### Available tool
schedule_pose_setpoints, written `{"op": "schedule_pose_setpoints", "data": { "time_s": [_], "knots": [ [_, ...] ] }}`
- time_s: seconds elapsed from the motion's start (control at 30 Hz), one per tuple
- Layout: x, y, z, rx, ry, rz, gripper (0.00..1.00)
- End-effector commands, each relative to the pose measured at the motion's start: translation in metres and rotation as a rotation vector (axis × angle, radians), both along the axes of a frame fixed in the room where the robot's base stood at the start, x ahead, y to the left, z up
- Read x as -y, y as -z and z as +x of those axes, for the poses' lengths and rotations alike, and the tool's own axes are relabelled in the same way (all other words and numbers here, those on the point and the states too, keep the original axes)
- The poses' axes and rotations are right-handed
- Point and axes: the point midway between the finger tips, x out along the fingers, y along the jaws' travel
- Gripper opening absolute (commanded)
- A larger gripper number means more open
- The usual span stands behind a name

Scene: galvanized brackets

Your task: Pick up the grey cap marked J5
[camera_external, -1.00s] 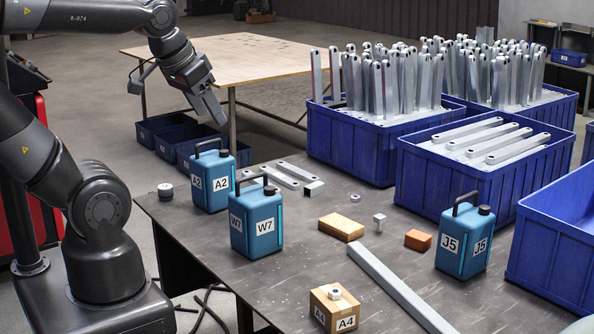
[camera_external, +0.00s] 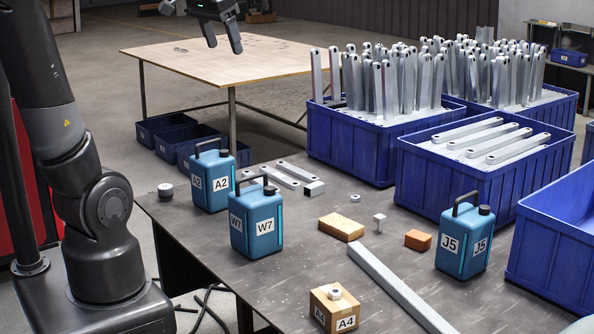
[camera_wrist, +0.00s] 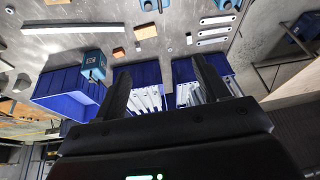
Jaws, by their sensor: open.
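A blue canister marked J5 (camera_external: 463,240) stands upright on the dark table at the right, with labels on two sides and a dark carry handle. Its small dark grey cap (camera_external: 485,209) sits on top, right of the handle. The J5 itself is on the canister's labels; I see no mark on the cap. A blue canister also shows in the wrist view (camera_wrist: 94,65), seemingly this one. My gripper (camera_external: 223,45) is open and empty, high at the upper left, far from the canister. Its two fingers also show in the wrist view (camera_wrist: 160,70).
Blue canisters W7 (camera_external: 257,222) and A2 (camera_external: 212,178) stand at the table's left. A wooden block A4 (camera_external: 334,312), a long metal bar (camera_external: 395,285), a tan block (camera_external: 341,227) and an orange block (camera_external: 418,240) lie nearby. Blue crates (camera_external: 455,190) stand behind J5.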

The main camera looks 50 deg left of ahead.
Motion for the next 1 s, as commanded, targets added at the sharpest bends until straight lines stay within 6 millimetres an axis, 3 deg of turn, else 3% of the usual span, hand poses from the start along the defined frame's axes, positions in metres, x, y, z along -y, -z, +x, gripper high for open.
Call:
{"op": "schedule_pose_setpoints", "data": {
  "time_s": [0.03, 0.2, 0.4, 0.6, 0.7, 1.0],
  "knots": [
    [-0.021, -0.003, 0.012, -0.019, -0.025, -0.001, 0.67],
    [-0.09, -0.008, 0.041, -0.071, -0.078, -0.006, 0.67],
    [-0.183, -0.003, 0.06, -0.127, -0.138, -0.024, 0.67],
    [-0.279, 0.014, 0.057, -0.175, -0.193, -0.054, 0.67],
    [-0.314, 0.022, 0.051, -0.189, -0.21, -0.068, 0.67],
    [-0.386, 0.044, 0.028, -0.213, -0.248, -0.098, 0.67]
  ]
}}
